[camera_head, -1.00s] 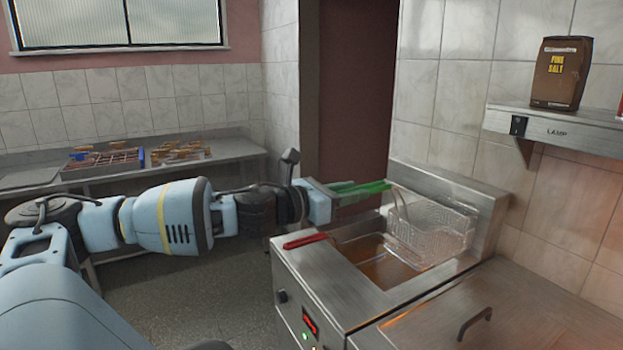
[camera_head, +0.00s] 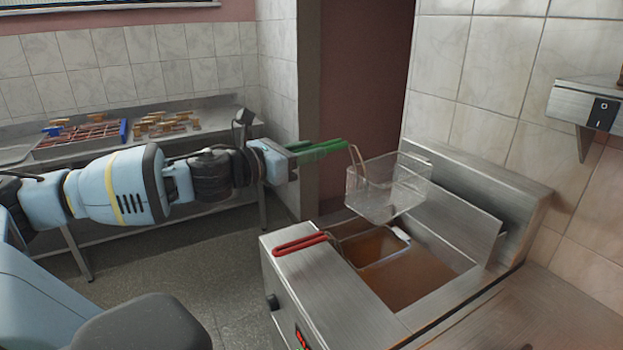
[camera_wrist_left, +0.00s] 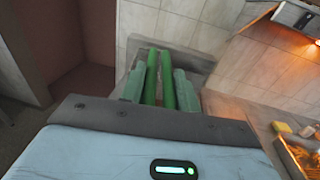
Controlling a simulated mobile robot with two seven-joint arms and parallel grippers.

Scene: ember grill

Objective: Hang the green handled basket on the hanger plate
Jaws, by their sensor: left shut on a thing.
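The green handled basket (camera_head: 385,188) is a wire mesh basket with a green handle (camera_head: 322,148). My left gripper (camera_head: 300,153) is shut on the green handle and holds the basket in the air above the fryer, level or nearly so. In the left wrist view the green handle bars (camera_wrist_left: 160,78) lie between the two fingers; the mesh part is hidden there. The likely hanger plate is the upright steel back plate (camera_head: 455,212) behind the oil well; the basket is beside and above it, apart as far as I can tell. My right gripper is not in view.
A red handle (camera_head: 300,243) of another basket lies over the fryer's front left edge, its frame reaching into the brown oil (camera_head: 420,275). A switch shelf (camera_head: 585,103) juts from the right wall. A side table (camera_head: 200,108) with a grill rack stands back left.

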